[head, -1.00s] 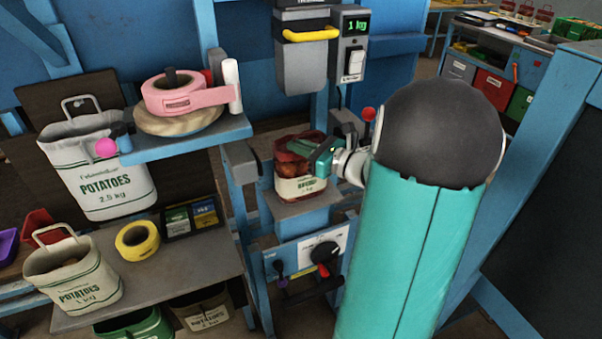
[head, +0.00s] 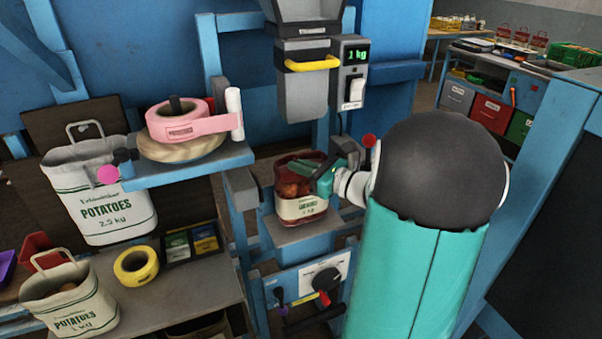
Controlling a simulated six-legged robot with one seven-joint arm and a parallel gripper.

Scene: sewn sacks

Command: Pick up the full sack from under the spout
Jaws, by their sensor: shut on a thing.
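The full sack (head: 299,207) is red with a cream label band and an open top, and brown contents show inside. My gripper (head: 325,178), teal, reaches in from the right and is shut on the sack's upper right rim. My arm's dark joint and teal link fill the right middle of the view. The fingertips are small and partly hidden against the sack.
A shelf (head: 195,167) with pink tape (head: 183,122) juts out at the left. Potato sacks (head: 100,200) and yellow tape (head: 136,265) are at far left. A blue upright stands close left of the platform.

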